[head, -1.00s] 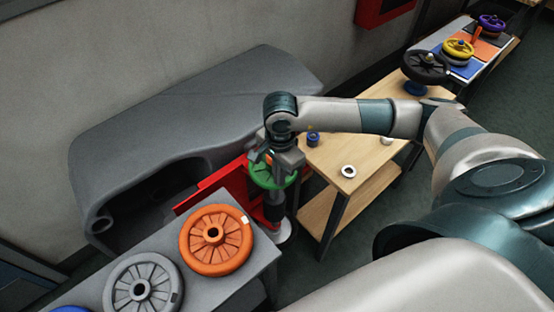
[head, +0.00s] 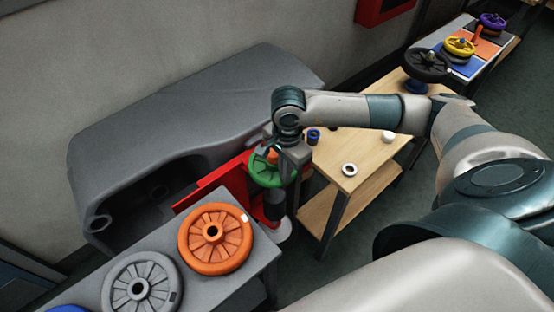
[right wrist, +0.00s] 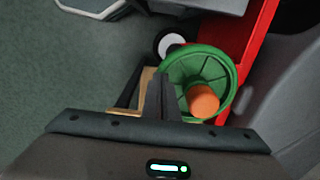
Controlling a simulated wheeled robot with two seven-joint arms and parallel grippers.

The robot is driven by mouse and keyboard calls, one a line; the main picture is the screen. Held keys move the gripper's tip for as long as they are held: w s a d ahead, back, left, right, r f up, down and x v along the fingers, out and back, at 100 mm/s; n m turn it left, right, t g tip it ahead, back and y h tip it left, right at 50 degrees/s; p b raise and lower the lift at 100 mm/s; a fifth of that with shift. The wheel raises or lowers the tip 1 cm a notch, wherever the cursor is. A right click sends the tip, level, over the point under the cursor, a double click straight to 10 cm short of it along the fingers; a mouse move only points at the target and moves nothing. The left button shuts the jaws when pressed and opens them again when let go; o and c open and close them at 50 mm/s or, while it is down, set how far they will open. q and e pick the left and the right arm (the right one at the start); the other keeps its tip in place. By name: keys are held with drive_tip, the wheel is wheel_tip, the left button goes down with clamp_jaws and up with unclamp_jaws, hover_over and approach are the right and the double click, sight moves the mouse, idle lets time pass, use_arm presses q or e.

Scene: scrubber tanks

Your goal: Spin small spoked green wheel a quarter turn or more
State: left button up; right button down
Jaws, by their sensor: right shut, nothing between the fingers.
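The small spoked green wheel (head: 261,173) is mounted at the red frame, left of the table. It also shows in the right wrist view (right wrist: 199,66), with an orange knob (right wrist: 203,101) standing near its rim. My right gripper (right wrist: 158,82) is shut and empty, its fingers beside the wheel's left rim in that view. Whether they touch the rim I cannot tell. In the head view my right gripper (head: 287,168) comes down at the wheel's right side and hides part of it. My left gripper is not in view.
A red panel (head: 212,185) stands beside the wheel, with a big grey tank (head: 180,115) behind. A grey bench in front carries an orange wheel (head: 236,262) and a grey wheel (head: 121,272). A wooden table (head: 345,150) with a white ring (head: 349,170) stands at right.

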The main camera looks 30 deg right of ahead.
drive_tip(key=shift+d+f+b, duration=0.15)
drive_tip(key=shift+d+b, duration=0.35)
drive_tip(key=shift+d, duration=0.65)
drive_tip(key=shift+f, duration=0.15)
drive_tip(key=shift+b, duration=0.3)
drive_tip(key=shift+r, duration=0.3)
drive_tip(key=shift+a+r+p, duration=0.2)
drive_tip(key=shift+r+p, duration=0.2)
drive_tip(key=shift+r, duration=0.35)
drive_tip(key=shift+a+r+p, duration=0.15)
drive_tip(key=shift+r+p, duration=0.2)
drive_tip(key=shift+r, duration=0.35)
wheel_tip(320, 180, up, 4)
drive_tip(key=shift+r+p, duration=0.1)
drive_tip(key=shift+p, duration=0.75)
